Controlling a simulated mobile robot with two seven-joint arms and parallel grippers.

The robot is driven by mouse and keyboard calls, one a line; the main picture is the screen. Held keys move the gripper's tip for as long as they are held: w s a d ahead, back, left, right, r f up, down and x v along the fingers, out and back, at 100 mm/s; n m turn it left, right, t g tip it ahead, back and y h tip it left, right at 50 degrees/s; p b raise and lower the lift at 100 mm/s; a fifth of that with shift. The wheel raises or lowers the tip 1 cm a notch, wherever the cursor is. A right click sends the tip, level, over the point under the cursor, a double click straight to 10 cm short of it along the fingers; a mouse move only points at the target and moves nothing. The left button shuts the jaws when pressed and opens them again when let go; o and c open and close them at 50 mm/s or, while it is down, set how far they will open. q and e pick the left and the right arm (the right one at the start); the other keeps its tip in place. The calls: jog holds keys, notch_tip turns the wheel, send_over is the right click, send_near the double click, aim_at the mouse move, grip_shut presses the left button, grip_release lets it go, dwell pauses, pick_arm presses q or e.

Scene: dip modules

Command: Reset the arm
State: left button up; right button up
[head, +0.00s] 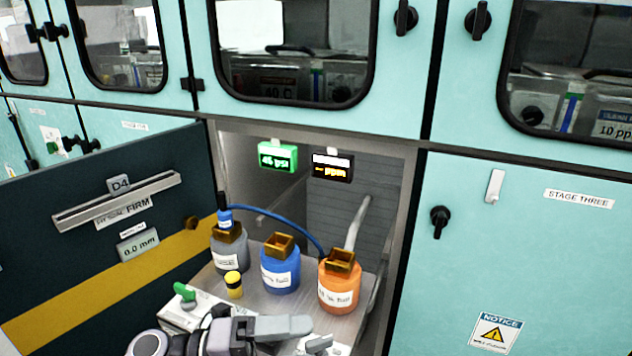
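The end of my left arm comes in at the bottom left, with the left gripper (285,326) pointing right in front of an open compartment. Its grey fingers lie low in the picture, and I cannot tell whether they are apart or shut. I see nothing clearly held in them. A small pale part (318,344) shows just beside the fingertips, cut close to the bottom edge; I cannot tell what it is. My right gripper is not in view.
Grey (229,252), blue (279,273) and orange (340,288) bottles stand on a shelf behind the gripper. A blue hose (275,214) arches above them. A dark open door (100,210) stands left; a closed teal door (525,250) is right. A green-handled valve (184,292) sits near the arm.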

pick_arm(q)
jog(key=w+a+f+n+t+y+p, duration=0.15)
jog(key=a+n+t+y, duration=0.25)
jog(key=n+t, duration=0.5)
jog(key=w+a+f+n+t+y+p, duration=0.15)
jog(key=a+n+t+y, duration=0.3)
jog(key=n, duration=0.85)
jog(key=s+a+f+n+g+y+p, duration=0.1)
jog(key=s+a+f+n+g+y, duration=0.1)
jog(key=s+f, duration=0.5)
jog(key=s+a+f+n+g+y+p, duration=0.1)
jog(key=s+a+f+n+g+y, duration=0.2)
jog(key=s+a+f+n+y, duration=0.2)
notch_tip(320, 180, down, 4)
jog(key=s+a+n, duration=0.1)
jog(key=n, duration=0.2)
jog(key=shift+s+a+r, duration=0.25)
jog(key=shift+s+a, duration=0.05)
jog(key=shift+s, duration=0.1)
jog(key=shift+y, duration=0.25)
